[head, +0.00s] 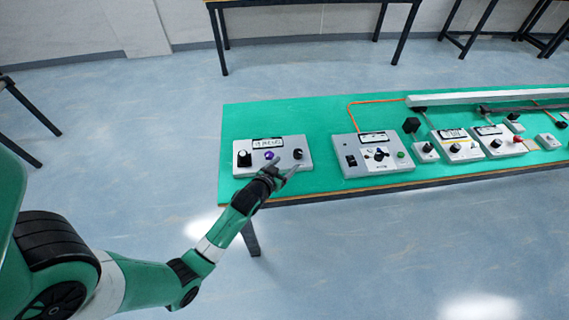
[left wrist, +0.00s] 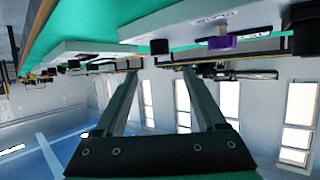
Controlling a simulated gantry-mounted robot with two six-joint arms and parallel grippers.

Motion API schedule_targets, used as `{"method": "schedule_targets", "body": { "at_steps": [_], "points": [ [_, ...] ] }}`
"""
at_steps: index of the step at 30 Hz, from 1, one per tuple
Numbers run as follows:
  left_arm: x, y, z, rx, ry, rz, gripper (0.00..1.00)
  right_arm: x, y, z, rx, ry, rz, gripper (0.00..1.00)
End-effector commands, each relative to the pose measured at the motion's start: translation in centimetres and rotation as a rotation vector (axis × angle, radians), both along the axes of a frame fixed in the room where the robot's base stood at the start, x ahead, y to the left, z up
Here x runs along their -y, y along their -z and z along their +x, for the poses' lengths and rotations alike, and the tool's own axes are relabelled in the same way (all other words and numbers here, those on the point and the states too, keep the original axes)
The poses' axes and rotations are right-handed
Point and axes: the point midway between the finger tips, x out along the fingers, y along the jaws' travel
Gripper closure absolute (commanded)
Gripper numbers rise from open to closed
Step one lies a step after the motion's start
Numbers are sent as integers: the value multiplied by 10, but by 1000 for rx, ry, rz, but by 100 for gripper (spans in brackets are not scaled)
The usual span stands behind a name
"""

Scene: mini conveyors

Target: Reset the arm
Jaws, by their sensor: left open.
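My left arm reaches in from the left in the head view, and its gripper (head: 286,172) is at the front edge of the green table (head: 320,118), by the front right corner of the leftmost control box (head: 240,171). The gripper's fingers are apart with nothing between them. In the left wrist view the two fingers of the left gripper (left wrist: 160,78) also stand apart and empty. The purple knob (left wrist: 222,42) of a box shows above them there. My right gripper is in neither view.
A second control box (head: 345,169) stands to the right, with several smaller boxes (head: 460,155) and a long white bar (head: 480,96) further right. An orange cable (head: 350,115) lies on the table. Open floor (head: 400,250) lies in front.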

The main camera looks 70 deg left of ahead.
Motion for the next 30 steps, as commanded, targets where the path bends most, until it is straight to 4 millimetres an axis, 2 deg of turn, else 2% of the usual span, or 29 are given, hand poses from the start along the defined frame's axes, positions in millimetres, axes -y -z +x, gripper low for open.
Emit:
{"method": "schedule_targets", "body": {
  "at_steps": [13, 15, 17, 20, 23, 24, 26, 27, 29, 30],
  "points": [
    [3, 0, 3, 1, 9, 0, 27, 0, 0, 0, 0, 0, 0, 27],
    [12, -7, 15, 12, 38, 7, 27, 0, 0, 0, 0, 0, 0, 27],
    [21, -24, 36, 42, 74, 25, 27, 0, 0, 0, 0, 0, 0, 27],
    [43, -77, 79, 133, 148, 72, 27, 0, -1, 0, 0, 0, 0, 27],
    [74, -151, 119, 268, 227, 124, 27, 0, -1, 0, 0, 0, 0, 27],
    [88, -182, 131, 323, 256, 140, 27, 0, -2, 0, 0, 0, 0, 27],
    [110, -230, 145, 407, 301, 164, 27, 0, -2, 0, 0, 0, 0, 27],
    [126, -262, 151, 464, 331, 180, 27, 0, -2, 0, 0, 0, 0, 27],
    [151, -310, 156, 551, 374, 198, 27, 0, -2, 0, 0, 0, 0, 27],
    [168, -341, 156, 609, 401, 210, 27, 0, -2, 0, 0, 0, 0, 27]
  ]
}}
